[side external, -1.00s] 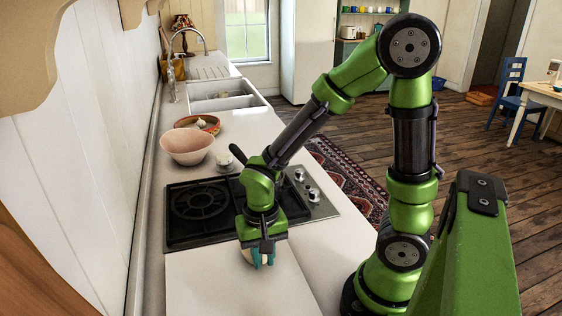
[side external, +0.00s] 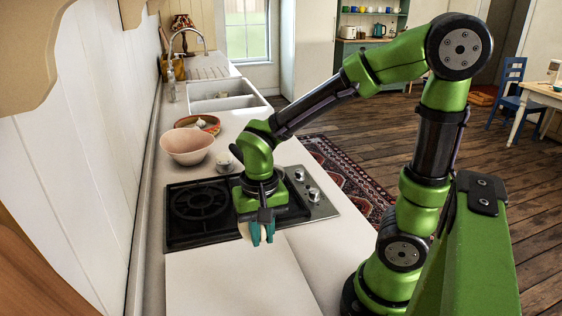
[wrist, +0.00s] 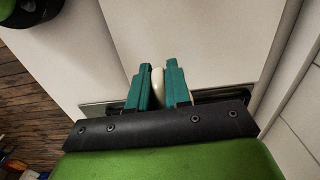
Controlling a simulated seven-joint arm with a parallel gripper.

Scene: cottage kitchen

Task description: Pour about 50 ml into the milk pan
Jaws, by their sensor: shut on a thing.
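My gripper (side external: 262,236) is shut on a cream-coloured thing, low over the front edge of the hob (side external: 180,238). In the wrist view a narrow pale strip of this cream-coloured thing (wrist: 158,84) shows between the teal fingers of my gripper (wrist: 159,70). In the side view only a sliver of it shows left of the fingers. Its full shape and any contents are hidden. I cannot make out the milk pan in either current view; my arm covers the right part of the hob.
A pink bowl (side external: 188,148), a terracotta dish (side external: 208,122) and a small white object (side external: 224,161) stand behind the hob. The sink (side external: 222,90) lies farther back. Hob knobs (side external: 312,194) are on the right. The pale counter in front (side external: 230,285) is clear.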

